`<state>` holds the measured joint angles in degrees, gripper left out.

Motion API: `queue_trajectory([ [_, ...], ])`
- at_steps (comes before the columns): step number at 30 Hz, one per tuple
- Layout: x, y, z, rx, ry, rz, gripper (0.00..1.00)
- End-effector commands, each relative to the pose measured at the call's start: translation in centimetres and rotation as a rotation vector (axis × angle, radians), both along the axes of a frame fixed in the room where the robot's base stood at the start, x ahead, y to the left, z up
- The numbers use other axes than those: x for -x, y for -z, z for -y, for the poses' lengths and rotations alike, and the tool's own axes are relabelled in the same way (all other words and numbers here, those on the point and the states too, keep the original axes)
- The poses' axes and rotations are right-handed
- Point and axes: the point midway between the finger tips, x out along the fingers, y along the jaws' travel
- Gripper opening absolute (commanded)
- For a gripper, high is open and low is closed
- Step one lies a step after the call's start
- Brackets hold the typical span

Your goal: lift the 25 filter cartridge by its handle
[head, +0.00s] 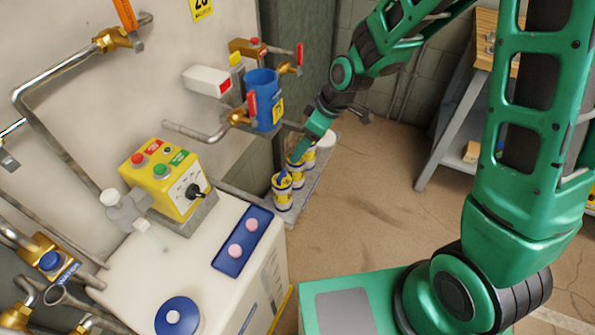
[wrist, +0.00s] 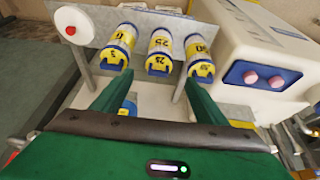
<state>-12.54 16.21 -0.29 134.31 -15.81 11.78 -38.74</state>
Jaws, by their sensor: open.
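The 25 filter cartridge (wrist: 159,48) is the middle of three white cylinders with yellow and blue bands in the wrist view. Its number shows on the body and on the blue-and-yellow end facing me. In the head view it is partly hidden in the row (head: 297,180). My gripper (wrist: 158,80) is open and empty, with one green finger on each side of the middle cartridge's near end. It also shows above the row in the head view (head: 298,152). I cannot tell whether the fingers touch anything. The handle is not clearly made out.
Neighbouring cartridges stand close on the left (wrist: 117,48) and right (wrist: 200,58). The floor right is open.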

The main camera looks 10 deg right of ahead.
Motion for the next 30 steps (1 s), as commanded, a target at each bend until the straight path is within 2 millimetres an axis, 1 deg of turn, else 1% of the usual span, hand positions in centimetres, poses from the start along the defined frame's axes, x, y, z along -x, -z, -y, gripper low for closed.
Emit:
queue_trajectory([
  [1,-0.1,0.7,-0.2,0.001,-0.001,-0.003,0.67],
  [3,-0.2,1.3,-0.4,0.001,0.001,-0.002,0.67],
  [11,-0.6,2.5,-0.8,0.001,0.002,-0.002,0.67],
  [18,-1.4,5.2,-1.8,0.002,0.001,-0.003,0.67],
  [21,-1.6,6.1,-2.1,0.002,0.001,-0.003,0.67],
  [25,-1.8,6.6,-2.2,0.001,0.003,-0.001,0.67],
  [30,-1.8,6.6,-2.2,0.000,0.004,0.001,0.67],
])
